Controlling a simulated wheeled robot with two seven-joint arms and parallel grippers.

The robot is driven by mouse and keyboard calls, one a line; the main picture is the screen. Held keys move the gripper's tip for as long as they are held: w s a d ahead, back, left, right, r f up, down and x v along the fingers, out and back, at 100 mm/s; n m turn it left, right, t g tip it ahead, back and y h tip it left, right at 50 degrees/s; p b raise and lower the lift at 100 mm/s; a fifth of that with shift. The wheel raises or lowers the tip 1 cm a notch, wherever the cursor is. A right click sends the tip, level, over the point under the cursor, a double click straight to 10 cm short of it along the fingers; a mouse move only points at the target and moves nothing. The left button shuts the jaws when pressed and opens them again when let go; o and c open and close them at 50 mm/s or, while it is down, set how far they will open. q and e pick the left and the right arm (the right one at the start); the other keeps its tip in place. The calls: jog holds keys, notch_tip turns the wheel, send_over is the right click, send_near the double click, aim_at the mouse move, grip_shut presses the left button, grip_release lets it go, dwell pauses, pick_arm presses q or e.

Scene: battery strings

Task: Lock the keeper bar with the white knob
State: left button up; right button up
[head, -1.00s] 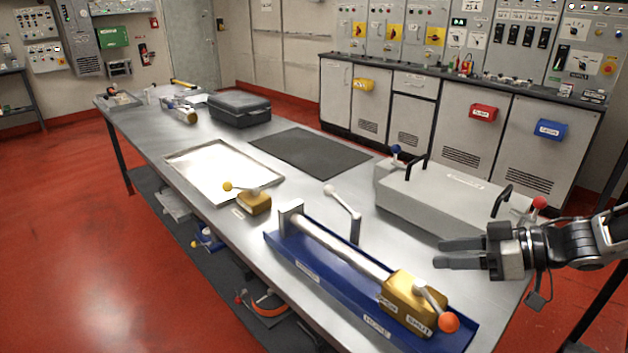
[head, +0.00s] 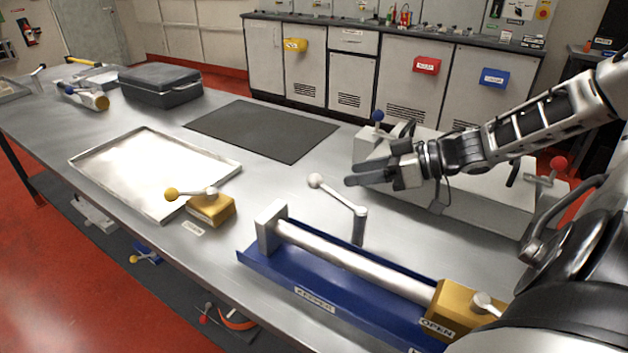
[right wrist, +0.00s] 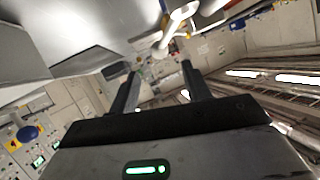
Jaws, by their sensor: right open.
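The white knob (head: 316,181) tops a bent crank arm on a short grey post (head: 358,228), on the table behind a blue tray (head: 262,262). The silver keeper bar (head: 350,262) lies along this tray, between a grey end block (head: 269,228) and a gold block (head: 455,305) with an "OPEN" label. My right gripper (head: 359,171) is open and empty, above the table and right of the white knob, apart from it. Its fingers show in the right wrist view (right wrist: 160,85), with a pale lever-like shape beyond them. My left gripper is out of view.
A long grey box (head: 470,200) with black handles stands behind the crank. A small gold block (head: 212,208) with a yellow knob sits left, by a shallow metal tray (head: 110,188). A dark mat (head: 262,130) lies bare. My right arm covers the front right corner.

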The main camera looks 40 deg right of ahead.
aim_at(322, 182)
jog(key=b+x, duration=0.1)
jog(key=x, duration=0.2)
jog(key=b+x, duration=0.1)
jog(key=x, duration=0.1)
jog(key=b+x, duration=0.1)
jog(key=x, duration=0.2)
jog(key=shift+w+a+f, duration=0.1)
jog(key=shift+w+f, duration=0.1)
jog(key=shift+f, duration=0.2)
jog(key=shift+w+a+b, duration=0.25)
jog(key=shift+w+b, duration=0.15)
jog(key=shift+b, duration=0.1)
jog(key=shift+w+a, duration=0.1)
jog(key=shift+w, duration=0.05)
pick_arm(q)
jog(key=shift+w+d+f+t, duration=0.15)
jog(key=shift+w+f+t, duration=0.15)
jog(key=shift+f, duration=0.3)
